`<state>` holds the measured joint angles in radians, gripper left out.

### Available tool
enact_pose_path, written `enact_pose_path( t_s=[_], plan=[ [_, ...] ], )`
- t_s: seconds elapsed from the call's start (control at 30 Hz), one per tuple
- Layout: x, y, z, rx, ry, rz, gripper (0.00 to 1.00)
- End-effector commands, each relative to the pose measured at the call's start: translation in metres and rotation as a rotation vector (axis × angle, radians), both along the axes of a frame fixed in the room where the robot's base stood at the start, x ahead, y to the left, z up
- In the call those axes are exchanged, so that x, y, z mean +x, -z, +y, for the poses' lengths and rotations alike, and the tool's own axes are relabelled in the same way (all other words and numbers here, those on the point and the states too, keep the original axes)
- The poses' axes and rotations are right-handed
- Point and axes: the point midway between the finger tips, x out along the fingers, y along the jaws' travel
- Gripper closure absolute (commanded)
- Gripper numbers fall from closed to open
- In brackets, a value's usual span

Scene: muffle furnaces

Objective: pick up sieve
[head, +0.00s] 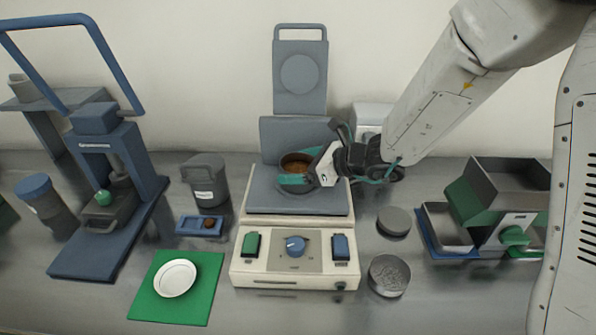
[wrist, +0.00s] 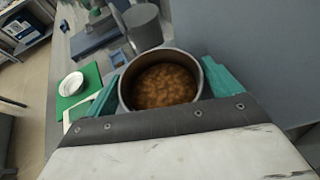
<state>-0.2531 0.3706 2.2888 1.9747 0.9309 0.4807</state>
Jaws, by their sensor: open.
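A round grey metal vessel with brown grainy material, which seems to be the sieve (wrist: 126,97), stands on the grey top plate of the cream machine (head: 262,277). It shows in the head view (head: 283,164), partly hidden by my gripper. My gripper (wrist: 162,85) is open, with one teal finger on each side of the vessel in the wrist view. I cannot tell whether the fingers touch its wall. In the head view my gripper (head: 298,172) reaches in from the right, low over the plate.
A round dish with a speckled inside (head: 389,276) and a grey disc (head: 394,221) lie right of the machine. A grey cup (head: 204,183), a white bowl (head: 175,278) on a green mat (head: 207,290) and a blue press (head: 95,121) stand left. Grey-green boxes (head: 500,190) stand right.

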Motion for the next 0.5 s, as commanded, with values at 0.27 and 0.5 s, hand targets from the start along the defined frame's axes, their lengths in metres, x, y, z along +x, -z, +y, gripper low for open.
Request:
enact_pose_path(
  t_s=[0.27,0.5],
  plan=[
    [0.0008,0.0011,0.0025,0.000,0.000,-0.001,0.13],
    [0.0009,0.0007,0.0024,0.000,0.000,-0.001,0.63]
  ],
)
